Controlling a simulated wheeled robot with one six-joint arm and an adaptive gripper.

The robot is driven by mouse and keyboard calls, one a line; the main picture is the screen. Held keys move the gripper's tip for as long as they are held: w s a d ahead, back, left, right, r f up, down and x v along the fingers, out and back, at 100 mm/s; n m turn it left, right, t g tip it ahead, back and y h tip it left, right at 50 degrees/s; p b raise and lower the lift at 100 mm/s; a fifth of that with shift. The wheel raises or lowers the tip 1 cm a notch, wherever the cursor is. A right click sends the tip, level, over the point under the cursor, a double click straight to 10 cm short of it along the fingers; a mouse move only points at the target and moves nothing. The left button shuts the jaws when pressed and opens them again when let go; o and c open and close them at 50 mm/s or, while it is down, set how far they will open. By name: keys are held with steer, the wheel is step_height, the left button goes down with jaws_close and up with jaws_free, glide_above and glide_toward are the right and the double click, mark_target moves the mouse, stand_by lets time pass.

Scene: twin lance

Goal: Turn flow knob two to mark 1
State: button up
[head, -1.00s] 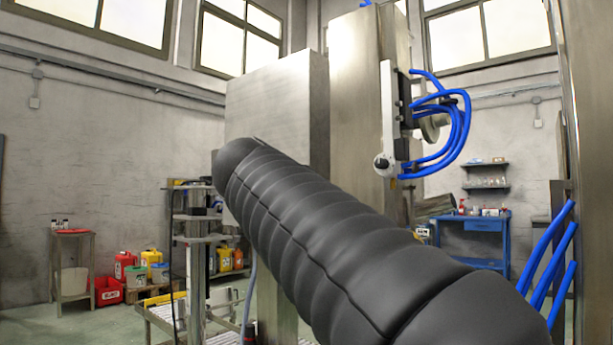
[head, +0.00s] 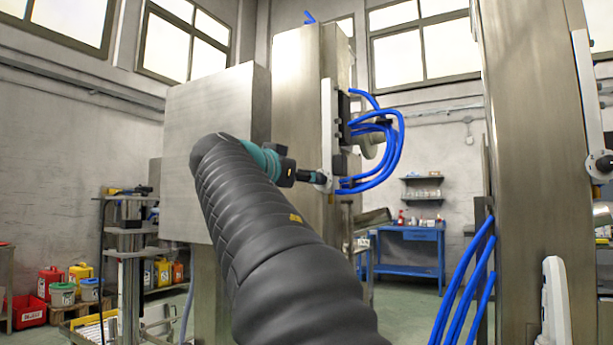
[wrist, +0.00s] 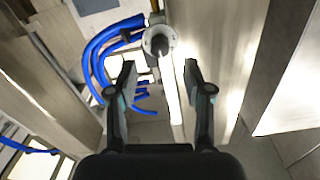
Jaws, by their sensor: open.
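A flow knob (wrist: 158,44) shows in the wrist view as a pale round dial with a small grey grip, just beyond my fingertips and roughly centred between them. My gripper (wrist: 160,76) is open, with nothing between its fingers. In the head view my gripper (head: 312,177) reaches to the white strip (head: 327,125) on the middle steel column, where its tip overlaps the dial (head: 325,182). A second knob (head: 601,166) sits on the right column. I cannot read any number or mark on either dial.
Blue hoses (head: 385,150) loop out beside the middle column; they also show left of the dial in the wrist view (wrist: 98,58). More hoses (head: 463,280) hang by the right column (head: 530,130). A steel cabinet (head: 212,150) stands behind my arm.

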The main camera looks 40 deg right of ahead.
steer(key=shift+p+x, duration=0.45)
steer(key=shift+x, duration=2.35)
jaws_close()
